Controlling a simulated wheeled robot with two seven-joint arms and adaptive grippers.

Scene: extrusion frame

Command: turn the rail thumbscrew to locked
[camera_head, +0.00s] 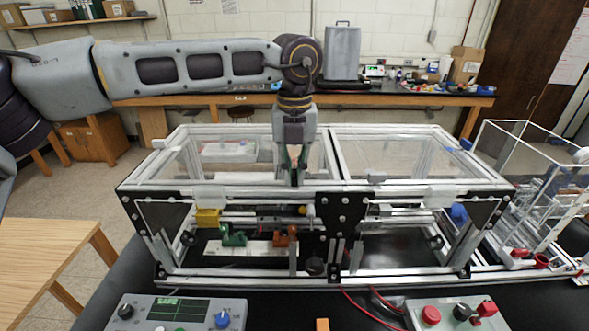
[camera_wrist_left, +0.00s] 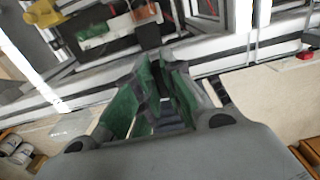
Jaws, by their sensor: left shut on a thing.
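My left gripper (camera_head: 296,180) points down at the top front rail (camera_head: 250,191) of the aluminium extrusion frame, near its middle post. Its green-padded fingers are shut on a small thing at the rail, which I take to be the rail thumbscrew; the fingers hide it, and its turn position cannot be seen. In the left wrist view the gripper (camera_wrist_left: 161,62) has its fingers close together, with the frame behind them. My right gripper is not in view.
Inside the frame are a green part (camera_head: 233,237), an orange-brown part (camera_head: 283,237) and a yellow block (camera_head: 207,218). Control boxes stand in front, one with a screen (camera_head: 180,309), one with red buttons (camera_head: 452,314). A wooden table (camera_head: 45,262) is at left.

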